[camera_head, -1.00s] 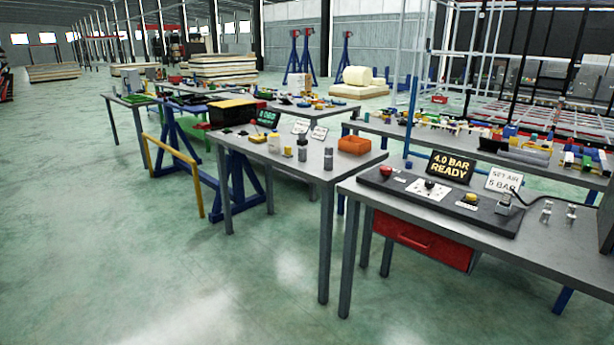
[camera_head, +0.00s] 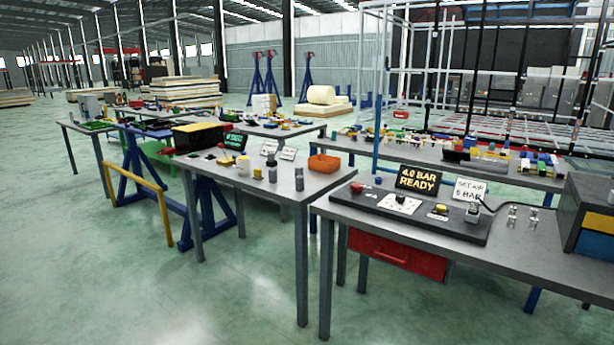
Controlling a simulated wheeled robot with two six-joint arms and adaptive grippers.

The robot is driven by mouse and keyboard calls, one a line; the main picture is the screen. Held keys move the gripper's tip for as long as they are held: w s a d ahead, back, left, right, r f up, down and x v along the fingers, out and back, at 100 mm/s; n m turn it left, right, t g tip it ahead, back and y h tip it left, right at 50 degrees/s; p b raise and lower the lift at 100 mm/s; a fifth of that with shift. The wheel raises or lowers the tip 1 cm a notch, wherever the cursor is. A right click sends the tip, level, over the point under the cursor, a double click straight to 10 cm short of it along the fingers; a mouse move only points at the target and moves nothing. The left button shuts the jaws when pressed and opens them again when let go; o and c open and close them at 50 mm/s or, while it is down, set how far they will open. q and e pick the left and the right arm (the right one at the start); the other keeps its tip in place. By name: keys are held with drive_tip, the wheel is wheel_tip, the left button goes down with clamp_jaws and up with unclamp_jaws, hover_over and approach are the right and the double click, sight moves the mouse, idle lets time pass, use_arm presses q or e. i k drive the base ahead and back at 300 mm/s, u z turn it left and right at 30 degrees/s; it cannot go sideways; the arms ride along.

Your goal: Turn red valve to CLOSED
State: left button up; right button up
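A small red knob (camera_head: 356,187) sits at the left end of a dark panel (camera_head: 462,230) on the near right table. It may be the red valve, but it is too small to tell its type or position, and I can read no CLOSED mark. The panel also bears a dark knob on a white plate (camera_head: 400,203) and a yellow knob (camera_head: 440,209). A sign behind it (camera_head: 419,180) reads "4.0 BAR READY". A white sign (camera_head: 469,191) stands beside that one. Neither of my grippers is in view.
The near right table (camera_head: 545,262) has a red drawer (camera_head: 398,254) below and a grey cabinet (camera_head: 590,225) at its right end. Another table (camera_head: 285,187) with an orange bin (camera_head: 324,163) stands to its left. A yellow rail (camera_head: 140,190) stands farther left. The foreground floor is clear.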

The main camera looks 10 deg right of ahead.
sight(357, 188)
drive_tip(key=u, duration=0.25)
drive_tip(key=i, duration=2.4)
drive_tip(key=z, duration=1.7)
drive_tip(key=i, duration=0.75)
drive_tip(key=z, duration=0.7)
